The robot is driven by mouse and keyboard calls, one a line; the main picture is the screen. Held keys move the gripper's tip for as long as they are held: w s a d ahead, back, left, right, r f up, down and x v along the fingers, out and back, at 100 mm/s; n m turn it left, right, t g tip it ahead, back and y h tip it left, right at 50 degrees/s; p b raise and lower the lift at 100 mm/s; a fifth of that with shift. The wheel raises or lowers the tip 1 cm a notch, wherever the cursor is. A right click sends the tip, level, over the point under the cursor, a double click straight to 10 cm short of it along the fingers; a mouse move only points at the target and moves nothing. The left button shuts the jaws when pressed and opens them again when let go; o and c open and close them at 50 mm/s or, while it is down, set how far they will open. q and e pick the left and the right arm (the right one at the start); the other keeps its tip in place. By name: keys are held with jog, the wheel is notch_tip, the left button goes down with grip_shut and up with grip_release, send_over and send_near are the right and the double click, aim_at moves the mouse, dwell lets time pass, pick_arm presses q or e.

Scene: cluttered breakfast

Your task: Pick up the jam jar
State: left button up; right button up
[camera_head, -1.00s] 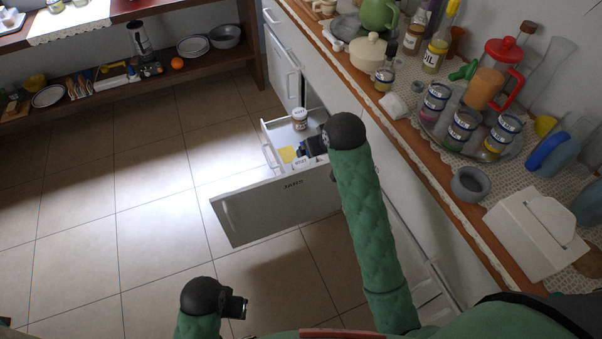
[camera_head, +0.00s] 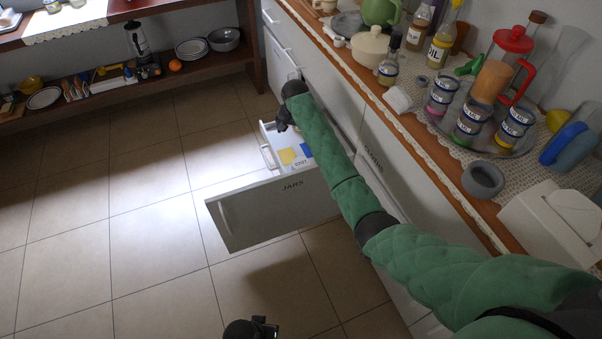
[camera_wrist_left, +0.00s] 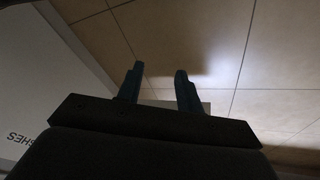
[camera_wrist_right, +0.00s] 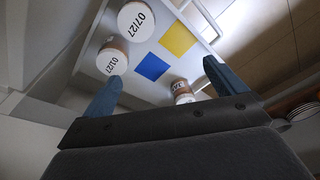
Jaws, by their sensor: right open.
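The open drawer marked JARS (camera_head: 262,205) holds several jars. In the right wrist view, two white lids show, one printed 07/27 (camera_wrist_right: 136,22) and one 01/27 (camera_wrist_right: 112,57). A smaller jar with a brown band and a label (camera_wrist_right: 182,91) is near the right finger. I cannot tell which one is the jam jar. My right gripper (camera_wrist_right: 162,72) is open and empty above the drawer; it also shows in the head view (camera_head: 283,122). My left gripper (camera_wrist_left: 160,70) is open and empty, low over the floor; it also shows in the head view (camera_head: 268,323).
A yellow square (camera_wrist_right: 177,38) and a blue square (camera_wrist_right: 152,67) lie on the drawer floor. The tiled floor (camera_head: 80,240) at left is clear.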

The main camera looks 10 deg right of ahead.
aim_at(300, 163)
jog(key=f+m, duration=0.1)
jog(key=f, duration=0.2)
jog(key=s+d+f+m+g, duration=0.1)
jog(key=f+m, duration=0.1)
jog(key=f, duration=0.1)
jog(key=s+f+m, duration=0.1)
jog(key=f, duration=0.3)
jog(key=shift+s+d+m+g, duration=0.25)
jog(key=shift+m+g, duration=0.05)
jog(key=shift+g, duration=0.1)
jog(key=m, duration=0.1)
jog(key=f+m, duration=0.1)
jog(key=m, duration=0.1)
jog(key=shift+s+m, duration=0.1)
jog(key=shift+m, duration=0.6)
jog(key=shift+f+m, duration=0.1)
jog(key=shift+m, duration=0.6)
jog(key=shift+d+f+b, duration=0.2)
jog(key=shift+f+b, duration=0.25)
jog(key=shift+f, duration=3.4)
pick_arm(q)
jog(key=w+f+t, duration=0.1)
jog(key=w+d+f+t, duration=0.1)
jog(key=t, duration=0.1)
jog(key=w+f+t+h, duration=0.1)
jog(key=w, duration=0.1)
jog(key=shift+d+f+n, duration=0.2)
jog(key=shift+d+n, duration=0.1)
pick_arm(e)
jog(key=shift+c, duration=0.5)
